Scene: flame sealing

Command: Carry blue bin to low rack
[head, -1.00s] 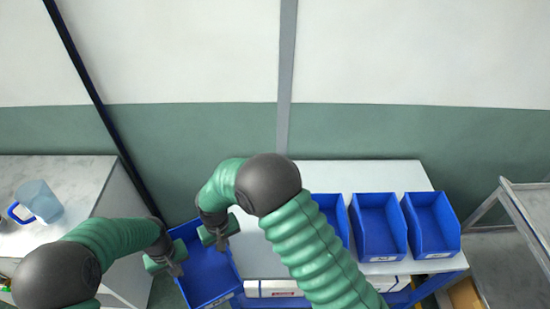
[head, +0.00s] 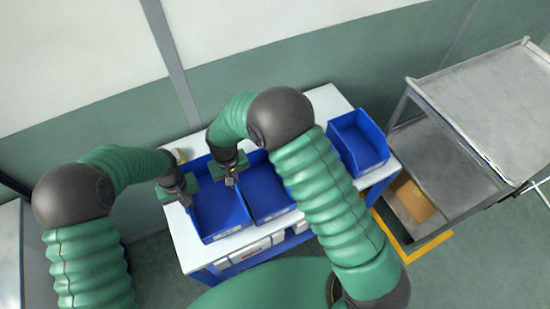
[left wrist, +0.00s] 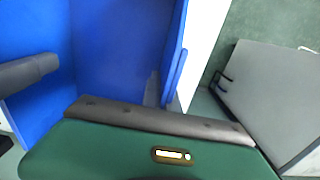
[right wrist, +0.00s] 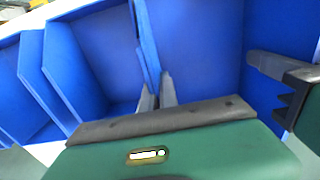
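The blue bin (head: 218,212) is an open-topped tray between my two grippers, over the left part of the white table (head: 326,104). My left gripper (head: 187,199) is shut on its left wall, and the wall also shows between the fingers in the left wrist view (left wrist: 168,60). My right gripper (head: 230,179) is shut on its other side wall, seen in the right wrist view (right wrist: 148,45). The bin looks held up, but its gap above the table cannot be judged. The metal rack (head: 440,155) stands at the right, its lower shelf partly covered by the upper one.
Similar blue bins stand on the table, one beside the held bin (head: 268,193) and one at the right end (head: 357,145). My right arm hides the space between them. Yellow tape (head: 425,245) marks the floor there.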

